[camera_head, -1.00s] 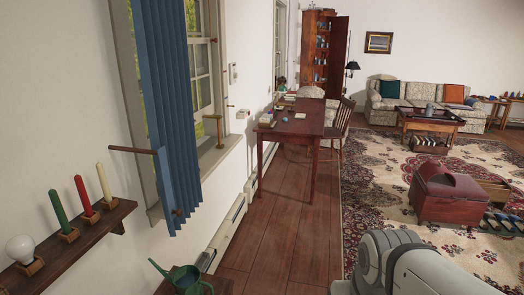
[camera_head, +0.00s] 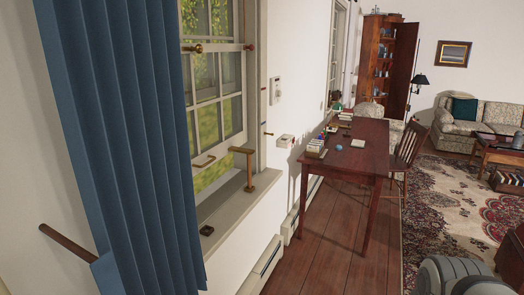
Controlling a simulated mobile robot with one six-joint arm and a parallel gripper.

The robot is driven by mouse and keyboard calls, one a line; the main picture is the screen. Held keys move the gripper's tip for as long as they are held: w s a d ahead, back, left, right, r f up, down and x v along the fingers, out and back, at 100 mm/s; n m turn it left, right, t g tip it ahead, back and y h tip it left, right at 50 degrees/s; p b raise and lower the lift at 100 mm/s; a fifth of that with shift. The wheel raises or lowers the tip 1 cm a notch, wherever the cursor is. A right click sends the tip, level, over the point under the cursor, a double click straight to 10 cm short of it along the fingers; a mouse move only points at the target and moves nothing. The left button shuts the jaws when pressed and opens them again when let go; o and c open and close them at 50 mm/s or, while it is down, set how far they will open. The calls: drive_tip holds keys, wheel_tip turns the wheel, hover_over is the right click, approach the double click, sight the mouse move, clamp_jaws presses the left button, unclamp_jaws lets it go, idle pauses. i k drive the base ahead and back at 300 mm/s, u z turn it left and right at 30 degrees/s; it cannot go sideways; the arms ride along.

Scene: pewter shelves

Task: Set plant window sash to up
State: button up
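The near window's lower sash (camera_head: 221,118) is a pale frame with several panes, partly hidden by a blue curtain (camera_head: 118,140). Green shows under its bottom rail, so it seems partly raised above the sill (camera_head: 228,208). A small handle (camera_head: 204,162) is on the bottom rail. A brass-coloured bracket-like piece (camera_head: 247,170) stands on the sill beside it. A second window (camera_head: 340,50) is farther along the wall; its sash position is too small to tell. I cannot tell which is the plant window. My gripper is not in view.
A wooden desk (camera_head: 352,160) and chair (camera_head: 408,150) stand along the wall past the near window. A wooden rod (camera_head: 68,240) sticks out by the curtain.

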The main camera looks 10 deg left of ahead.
sight(201, 159)
drive_tip(key=u, duration=0.05)
drive_tip(key=i, duration=1.75)
drive_tip(key=u, duration=0.9)
